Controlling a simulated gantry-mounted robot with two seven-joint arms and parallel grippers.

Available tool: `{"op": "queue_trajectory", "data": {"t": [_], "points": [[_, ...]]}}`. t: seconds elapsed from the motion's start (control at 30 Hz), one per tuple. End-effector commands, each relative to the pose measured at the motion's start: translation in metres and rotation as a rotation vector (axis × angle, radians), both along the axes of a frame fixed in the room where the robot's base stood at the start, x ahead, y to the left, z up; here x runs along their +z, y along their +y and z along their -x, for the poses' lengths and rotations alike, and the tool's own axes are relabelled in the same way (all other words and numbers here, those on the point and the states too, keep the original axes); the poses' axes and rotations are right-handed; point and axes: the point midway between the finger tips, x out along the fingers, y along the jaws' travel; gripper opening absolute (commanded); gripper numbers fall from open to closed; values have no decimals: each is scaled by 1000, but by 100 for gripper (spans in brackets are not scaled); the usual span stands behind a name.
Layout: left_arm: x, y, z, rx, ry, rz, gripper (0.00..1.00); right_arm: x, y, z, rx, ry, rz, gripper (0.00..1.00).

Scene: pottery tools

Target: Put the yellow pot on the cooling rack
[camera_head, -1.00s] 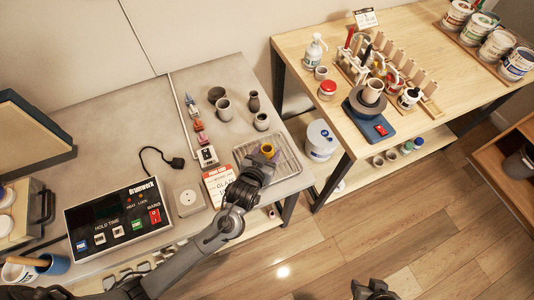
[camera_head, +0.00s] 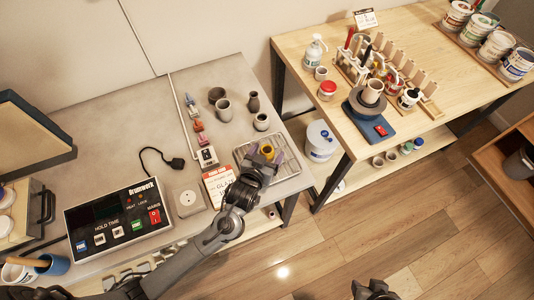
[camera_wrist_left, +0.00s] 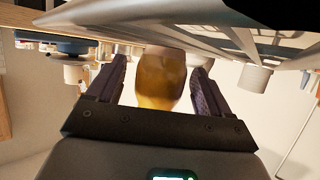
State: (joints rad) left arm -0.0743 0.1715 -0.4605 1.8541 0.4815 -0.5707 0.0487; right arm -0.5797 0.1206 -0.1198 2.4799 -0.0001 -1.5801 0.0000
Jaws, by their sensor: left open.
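The small yellow pot (camera_head: 267,149) is at the wire cooling rack (camera_head: 291,166) near the right end of the grey table. In the left wrist view, which is upside down, the pot (camera_wrist_left: 160,78) stands with its base against the rack (camera_wrist_left: 215,30). My left gripper (camera_head: 266,157) is open around the pot. Its purple fingers (camera_wrist_left: 160,82) are on both sides, with a visible gap at each. The wrist hides part of the pot and rack in the head view. Part of my right arm (camera_head: 374,290) shows at the bottom edge; its jaw state is unclear.
Several dark and grey pots (camera_head: 224,107) stand behind the rack. A red-and-white card (camera_head: 219,184) lies left of it, and a control box (camera_head: 118,219) is further left. A wooden table (camera_head: 420,60) with pottery supplies stands to the right.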

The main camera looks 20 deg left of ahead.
Motion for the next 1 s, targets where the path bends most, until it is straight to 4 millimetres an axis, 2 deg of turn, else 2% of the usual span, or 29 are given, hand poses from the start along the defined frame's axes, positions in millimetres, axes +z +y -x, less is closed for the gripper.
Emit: {"op": "queue_trajectory", "data": {"t": [0.6, 0.87, 1.0], "points": [[37, -2, 92, 0, 2, 0, 80, 15, 1, 0, -3, 0, -5, 38], [43, -2, 109, -3, 10, 0, 80, 16, 0, 0, 2, 0, 2, 38], [37, -1, 118, -31, 94, 18, 80, 16, -1, 0, 4, 0, 5, 38]]}}
